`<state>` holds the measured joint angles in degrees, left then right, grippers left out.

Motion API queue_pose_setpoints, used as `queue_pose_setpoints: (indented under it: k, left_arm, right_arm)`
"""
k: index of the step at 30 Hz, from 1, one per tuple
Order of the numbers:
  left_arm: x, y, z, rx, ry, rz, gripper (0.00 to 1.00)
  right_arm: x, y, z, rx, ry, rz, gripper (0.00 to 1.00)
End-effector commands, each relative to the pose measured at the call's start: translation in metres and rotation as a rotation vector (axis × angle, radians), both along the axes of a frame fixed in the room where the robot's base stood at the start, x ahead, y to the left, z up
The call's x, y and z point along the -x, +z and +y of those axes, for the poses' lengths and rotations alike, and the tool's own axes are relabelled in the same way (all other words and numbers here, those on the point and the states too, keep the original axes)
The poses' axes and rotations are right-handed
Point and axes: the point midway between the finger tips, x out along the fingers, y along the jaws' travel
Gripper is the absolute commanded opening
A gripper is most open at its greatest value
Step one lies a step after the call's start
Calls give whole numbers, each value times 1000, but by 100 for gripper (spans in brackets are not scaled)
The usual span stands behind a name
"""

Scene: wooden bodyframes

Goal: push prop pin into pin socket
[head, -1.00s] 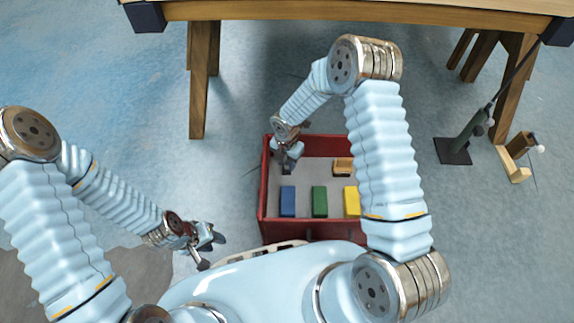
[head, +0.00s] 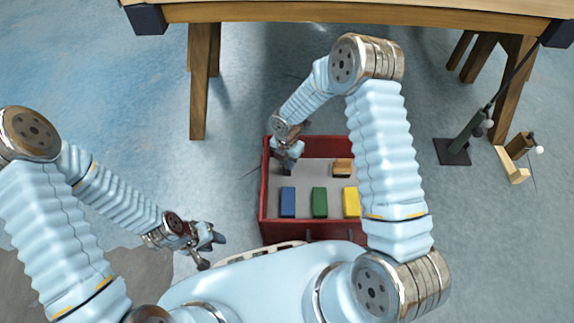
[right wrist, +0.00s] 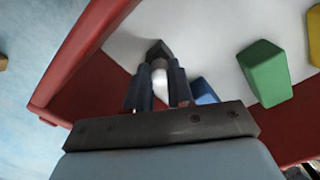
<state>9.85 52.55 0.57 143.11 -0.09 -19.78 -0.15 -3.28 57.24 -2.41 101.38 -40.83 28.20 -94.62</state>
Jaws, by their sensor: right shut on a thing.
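My right gripper (head: 287,167) reaches into the left back part of a red-walled box (head: 264,205). In the right wrist view the gripper (right wrist: 159,88) is shut on a small, partly hidden thing (right wrist: 160,66), pale with a dark end. It looks like the prop pin, but I cannot be sure. Its lower end is near the grey box floor, and I cannot tell whether it touches. No pin socket can be made out. My left gripper (head: 208,248) hangs left of the box, away from it; its jaws are too small to read.
Blue (head: 288,202), green (head: 320,202) and yellow (head: 351,202) blocks stand along the box's near side. A wooden piece (head: 342,168) lies at its back right. A wooden table (head: 350,12) is behind. A dark green post (head: 467,132) and a wooden stand (head: 514,163) are at right.

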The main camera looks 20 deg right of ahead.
Motion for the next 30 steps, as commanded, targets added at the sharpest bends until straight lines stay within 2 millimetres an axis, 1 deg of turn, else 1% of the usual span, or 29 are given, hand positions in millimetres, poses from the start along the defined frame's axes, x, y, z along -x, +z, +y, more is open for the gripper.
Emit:
queue_pose_setpoints:
  k: [11, 27, 30]
  left_arm:
    - [0, 5, 0, 0, 0, 0, 39]
    - [0, 26, 0, 0, 0, 0, 39]
    - [0, 27, 0, 0, 0, 0, 39]
  right_arm:
    - [0, 7, 0, 0, 0, 0, 0]
    - [0, 38, 0, 1, 0, 1, 0]
    - [0, 40, 0, 0, 0, 0, 0]
